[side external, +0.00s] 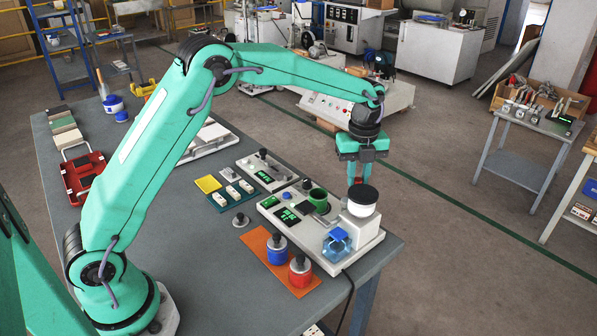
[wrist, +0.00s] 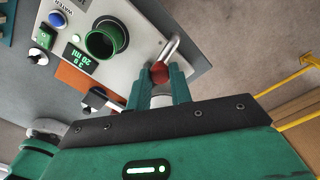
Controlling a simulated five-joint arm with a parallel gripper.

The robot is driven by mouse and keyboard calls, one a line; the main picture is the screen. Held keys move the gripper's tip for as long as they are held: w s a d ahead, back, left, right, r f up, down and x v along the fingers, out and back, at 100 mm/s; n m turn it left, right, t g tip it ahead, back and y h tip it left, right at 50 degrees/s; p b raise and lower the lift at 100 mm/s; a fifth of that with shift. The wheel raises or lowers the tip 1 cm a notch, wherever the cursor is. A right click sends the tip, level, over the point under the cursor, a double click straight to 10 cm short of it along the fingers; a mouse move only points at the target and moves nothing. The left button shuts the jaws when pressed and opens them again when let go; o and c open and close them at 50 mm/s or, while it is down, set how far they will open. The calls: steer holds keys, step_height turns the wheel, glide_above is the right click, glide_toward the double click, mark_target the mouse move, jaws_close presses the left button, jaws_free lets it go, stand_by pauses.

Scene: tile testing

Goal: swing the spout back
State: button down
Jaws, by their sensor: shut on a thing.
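My gripper (side external: 360,177) is at the back right of the dosing station (side external: 372,241). In the wrist view, its two fingers (wrist: 161,80) are shut on a red knob (wrist: 160,71). The knob is on the bent metal spout (wrist: 175,46), beside the green cup (wrist: 106,38). The spout is to the cup's right in that view and not over its opening. The cup also shows in the side view (side external: 318,199). A small display (wrist: 78,61) by the cup reads 3 g and 20 ml. The spout is too small to make out in the side view.
A white tank with a black lid (side external: 362,203) and a blue clear container (side external: 337,242) stand on the station close to my gripper. Blue and red weights (side external: 277,250) sit on an orange mat (side external: 258,241) in front. The table's right edge is near.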

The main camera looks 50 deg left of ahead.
steer(key=shift+d+r+m, duration=0.1)
steer(key=shift+d+m, duration=0.25)
steer(key=shift+m, duration=0.35)
steer(key=shift+d+m, duration=0.3)
steer(key=shift+m, duration=0.4)
steer(key=c, duration=1.3)
jaws_free()
steer(key=shift+o, duration=0.2)
steer(key=shift+r, duration=0.1)
step_height(320, 180, up, 8)
steer(key=shift+f, duration=0.2)
